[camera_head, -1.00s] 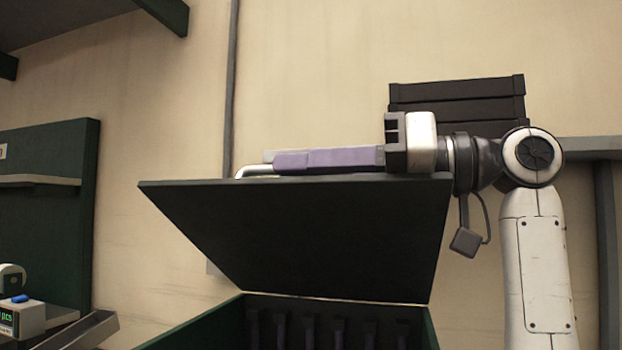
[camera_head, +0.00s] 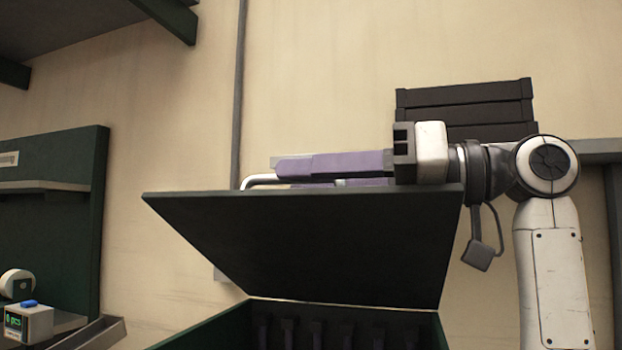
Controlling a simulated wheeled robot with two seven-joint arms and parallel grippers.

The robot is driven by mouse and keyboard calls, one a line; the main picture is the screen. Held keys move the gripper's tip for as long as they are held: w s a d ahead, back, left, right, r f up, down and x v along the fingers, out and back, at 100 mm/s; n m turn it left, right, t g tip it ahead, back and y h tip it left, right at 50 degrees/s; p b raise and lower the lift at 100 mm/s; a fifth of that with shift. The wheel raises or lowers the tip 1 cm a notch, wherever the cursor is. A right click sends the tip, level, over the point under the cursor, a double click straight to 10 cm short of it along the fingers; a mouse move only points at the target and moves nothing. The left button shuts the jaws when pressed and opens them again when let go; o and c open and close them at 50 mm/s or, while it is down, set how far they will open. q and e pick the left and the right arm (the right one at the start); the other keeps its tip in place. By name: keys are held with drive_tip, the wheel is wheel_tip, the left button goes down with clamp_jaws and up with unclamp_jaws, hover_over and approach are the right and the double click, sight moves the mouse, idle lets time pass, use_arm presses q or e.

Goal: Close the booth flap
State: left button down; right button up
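The booth flap (camera_head: 310,250) is a dark panel hinged at the back of a green booth (camera_head: 215,325). It stands open, tilted up with its free edge high. A pale handle (camera_head: 258,180) shows at the left above that edge. My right gripper (camera_head: 285,168) reaches in from the right, with its long purple fingers lying level just above the flap's upper edge. I cannot tell whether the fingers touch the flap or handle. My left gripper is not in view.
Several slats or strips stand inside the booth below the flap. Dark stacked crates (camera_head: 465,105) are behind my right arm. At lower left are a small device with a green display (camera_head: 28,320), a metal tray (camera_head: 92,333) and a green shelf panel (camera_head: 60,230).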

drive_tip(key=v, duration=1)
drive_tip(key=shift+d, duration=0.15)
